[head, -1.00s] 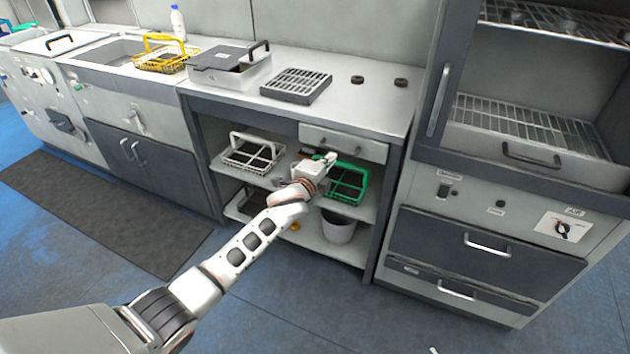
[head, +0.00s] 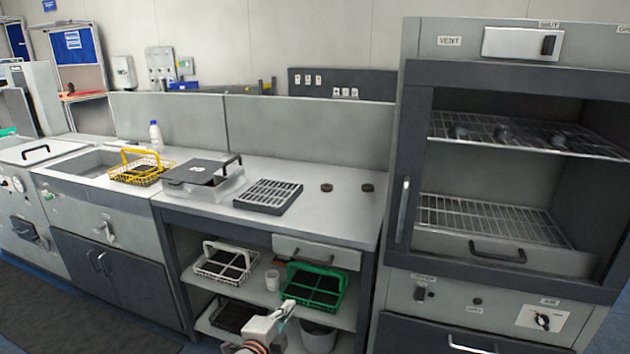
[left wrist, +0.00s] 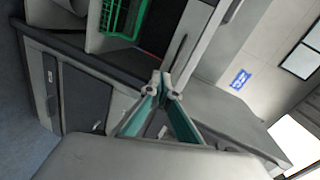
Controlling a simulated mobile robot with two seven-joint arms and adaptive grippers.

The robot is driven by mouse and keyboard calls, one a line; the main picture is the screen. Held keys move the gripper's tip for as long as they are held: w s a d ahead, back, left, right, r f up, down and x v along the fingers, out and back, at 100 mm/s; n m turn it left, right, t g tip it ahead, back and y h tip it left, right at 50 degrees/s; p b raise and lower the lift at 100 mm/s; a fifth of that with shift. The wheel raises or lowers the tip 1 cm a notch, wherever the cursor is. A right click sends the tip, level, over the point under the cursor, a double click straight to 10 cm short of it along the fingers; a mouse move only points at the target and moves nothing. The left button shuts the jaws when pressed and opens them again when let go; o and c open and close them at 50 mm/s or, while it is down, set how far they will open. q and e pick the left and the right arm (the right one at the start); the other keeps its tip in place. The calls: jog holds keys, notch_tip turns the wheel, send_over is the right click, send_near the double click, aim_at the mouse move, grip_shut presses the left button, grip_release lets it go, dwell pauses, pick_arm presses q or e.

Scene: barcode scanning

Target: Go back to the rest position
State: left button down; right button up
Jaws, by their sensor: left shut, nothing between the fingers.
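My left gripper (head: 283,314) is low in the head view, in front of the lower shelves of the counter unit. It is shut and empty. In the left wrist view its two fingers (left wrist: 161,85) meet at the tips, with nothing held between them. The green basket (head: 314,290) sits on the shelf just above and to the right of the gripper, apart from it as far as I can tell. The green basket also shows at the top of the left wrist view (left wrist: 124,17). My right gripper is in neither view.
A white basket (head: 225,262) and a small white cup (head: 272,280) stand on the same shelf. A white bin (head: 318,337) is below. The counter holds a yellow basket (head: 139,170), a lidded box (head: 203,180) and a black rack (head: 268,195). An open-fronted cabinet (head: 400,210) stands right.

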pick_arm(q)
jog(key=s+a+f+n+g, duration=0.1)
jog(key=s+a+f+n, duration=0.3)
jog(key=s, duration=0.7)
jog(key=s+a+f+n+g+y, duration=0.1)
jog(key=s+a+f+n, duration=0.3)
jog(key=s, duration=0.7)
jog(key=s+a+f+n+g, duration=0.1)
jog(key=s+a+f+n, duration=0.3)
jog(key=s+f+n, duration=0.3)
jog(key=s, duration=0.4)
jog(key=shift+f+g+y, duration=0.3)
jog(key=shift+y, duration=0.1)
